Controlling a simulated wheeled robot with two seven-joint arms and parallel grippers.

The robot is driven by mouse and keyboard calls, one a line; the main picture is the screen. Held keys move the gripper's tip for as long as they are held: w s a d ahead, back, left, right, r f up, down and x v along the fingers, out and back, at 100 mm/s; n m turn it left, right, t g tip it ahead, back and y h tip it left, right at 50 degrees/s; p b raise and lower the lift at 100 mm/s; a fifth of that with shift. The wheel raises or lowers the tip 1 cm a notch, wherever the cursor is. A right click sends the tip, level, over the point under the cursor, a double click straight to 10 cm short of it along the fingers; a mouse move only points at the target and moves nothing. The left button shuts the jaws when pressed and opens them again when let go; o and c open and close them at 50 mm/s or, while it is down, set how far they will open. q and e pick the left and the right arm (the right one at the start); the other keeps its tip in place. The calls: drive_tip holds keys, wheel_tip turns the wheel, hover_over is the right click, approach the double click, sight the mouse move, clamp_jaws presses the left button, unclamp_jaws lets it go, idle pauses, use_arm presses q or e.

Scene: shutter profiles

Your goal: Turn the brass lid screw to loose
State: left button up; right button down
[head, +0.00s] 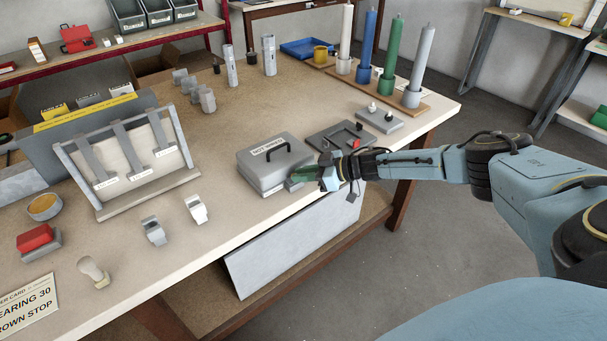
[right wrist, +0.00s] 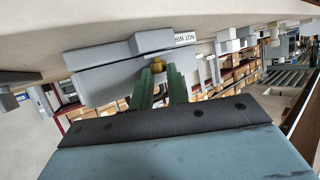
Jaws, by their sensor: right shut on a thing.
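The grey box (head: 262,182) has a lid with a black handle and a label reading "NOT WIRED". It stands closed near the table's front edge. In the right wrist view the box (right wrist: 98,82) appears upside down. The brass lid screw (right wrist: 158,66) is on the box's side, between the green fingertips of my right gripper (right wrist: 158,78). My right gripper is shut on the screw. In the head view my right gripper (head: 302,178) is at the box's right side and hides the screw. My left gripper is not in view.
A dark grey tray (head: 334,139) lies just behind my right gripper. A grey plate with small knobs (head: 380,119) and a board with coloured cylinders (head: 411,98) stand farther right. A tilted rack (head: 128,158) is at left.

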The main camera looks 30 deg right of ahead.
drive_tip(key=c, duration=1.4)
unclamp_jaws()
drive_tip(key=shift+o, duration=0.2)
drive_tip(key=shift+r, duration=0.1)
drive_tip(key=shift+d, duration=0.1)
